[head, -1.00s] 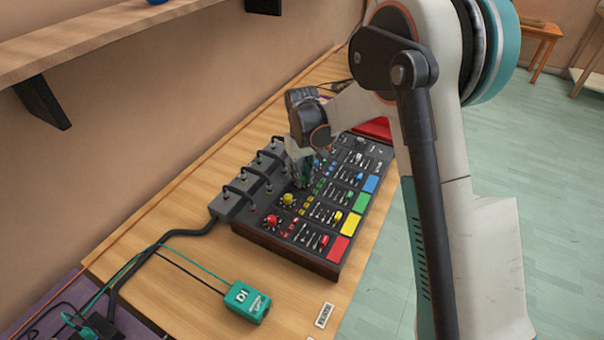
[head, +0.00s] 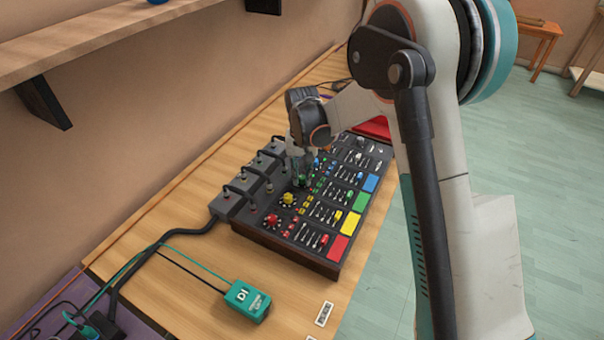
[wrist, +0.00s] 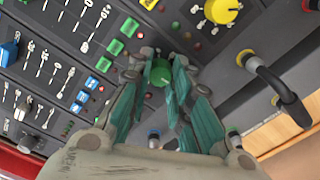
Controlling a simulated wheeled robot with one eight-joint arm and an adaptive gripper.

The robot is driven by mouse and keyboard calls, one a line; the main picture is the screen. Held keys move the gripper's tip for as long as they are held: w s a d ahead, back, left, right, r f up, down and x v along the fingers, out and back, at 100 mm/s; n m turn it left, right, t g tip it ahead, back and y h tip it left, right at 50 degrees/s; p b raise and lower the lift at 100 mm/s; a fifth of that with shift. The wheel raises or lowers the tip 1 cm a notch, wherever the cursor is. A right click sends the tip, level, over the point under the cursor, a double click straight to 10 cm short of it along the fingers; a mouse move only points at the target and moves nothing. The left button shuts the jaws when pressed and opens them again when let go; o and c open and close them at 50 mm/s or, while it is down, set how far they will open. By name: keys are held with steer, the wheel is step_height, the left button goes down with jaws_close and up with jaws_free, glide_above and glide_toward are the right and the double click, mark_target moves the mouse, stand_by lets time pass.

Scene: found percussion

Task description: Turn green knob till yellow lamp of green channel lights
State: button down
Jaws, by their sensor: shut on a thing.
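The mixer (head: 285,257) is a dark console with coloured channels on the wooden table. Its green knob (wrist: 160,73) is between the teal fingertips of my gripper (wrist: 160,80) in the wrist view. The gripper is shut on this knob from above. In the head view the green knob (head: 301,181) shows just below the fingers. Small lamps sit near the knobs; one dull reddish lamp (wrist: 197,45) shows in the wrist view. I cannot tell which lamp is the yellow one of the green channel, or whether it is lit.
A yellow knob (wrist: 222,10) and a red knob (head: 271,221) are nearby on the mixer. Cable plugs (wrist: 293,108) stand along its back edge, close to my gripper. A teal DI box (head: 247,301) lies on the table (head: 190,290) at the front. A shelf (head: 90,45) hangs above left.

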mark_target(302, 176)
steer(key=c, duration=1.4)
jaws_free()
step_height(302, 176, up, 12)
